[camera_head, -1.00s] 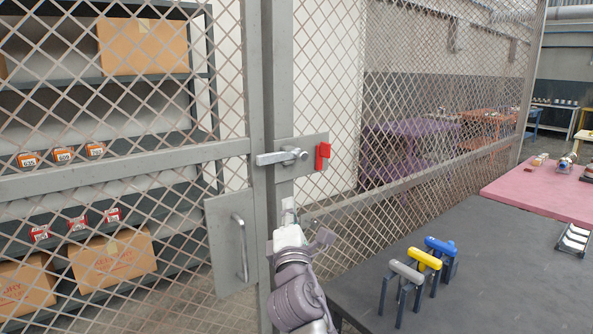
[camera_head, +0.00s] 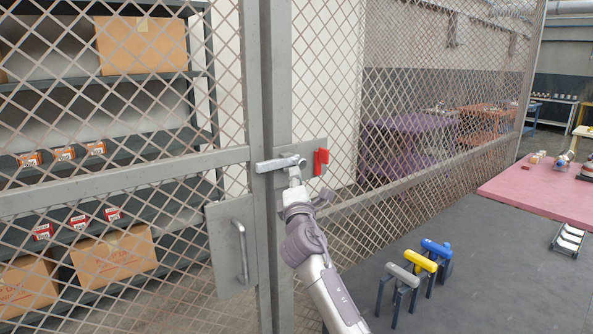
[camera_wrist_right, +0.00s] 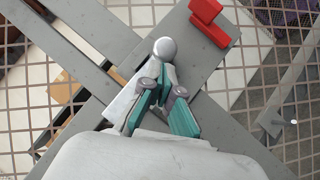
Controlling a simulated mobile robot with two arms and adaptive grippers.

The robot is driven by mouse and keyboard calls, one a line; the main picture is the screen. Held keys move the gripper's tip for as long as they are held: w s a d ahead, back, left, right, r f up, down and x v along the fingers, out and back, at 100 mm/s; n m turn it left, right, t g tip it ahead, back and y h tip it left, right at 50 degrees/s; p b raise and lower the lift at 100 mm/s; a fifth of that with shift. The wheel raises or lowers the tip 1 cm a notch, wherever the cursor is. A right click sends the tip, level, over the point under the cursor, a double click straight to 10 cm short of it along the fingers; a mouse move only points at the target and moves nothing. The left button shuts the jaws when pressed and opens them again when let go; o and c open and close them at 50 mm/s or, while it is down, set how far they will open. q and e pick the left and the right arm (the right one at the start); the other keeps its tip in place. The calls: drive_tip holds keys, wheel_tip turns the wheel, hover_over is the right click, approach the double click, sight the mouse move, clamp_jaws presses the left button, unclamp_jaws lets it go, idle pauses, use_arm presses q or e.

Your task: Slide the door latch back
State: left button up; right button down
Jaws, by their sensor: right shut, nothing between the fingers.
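The door latch (camera_head: 276,164) is a silver bar lying level across the gap between the mesh door's frame and the post. Its round knob is at the right end; in the right wrist view the knob (camera_wrist_right: 164,47) is just beyond my fingertips. My right gripper (camera_head: 294,174) points up at the latch's knob end from below. It is shut, with its teal-padded fingers (camera_wrist_right: 163,80) close to the knob's stem; I cannot tell whether they touch it. A red block (camera_head: 321,161) sits on the latch plate to the right. My left gripper is not in view.
The mesh door has a pull handle (camera_head: 241,250) below the latch. A dark table (camera_head: 480,275) at the right holds grey, yellow and blue handled tools (camera_head: 420,262). A pink table (camera_head: 540,190) is behind. Shelves with boxes (camera_head: 115,257) stand behind the mesh.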

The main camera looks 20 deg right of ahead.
drive_tip(key=shift+d+r, duration=0.1)
drive_tip(key=shift+d, duration=0.05)
drive_tip(key=shift+w, duration=0.15)
drive_tip(key=d, duration=0.2)
drive_tip(key=w+d, duration=0.1)
drive_tip(key=d, duration=0.2)
drive_tip(key=shift+w+d+b, duration=0.35)
drive_tip(key=shift+w, duration=0.05)
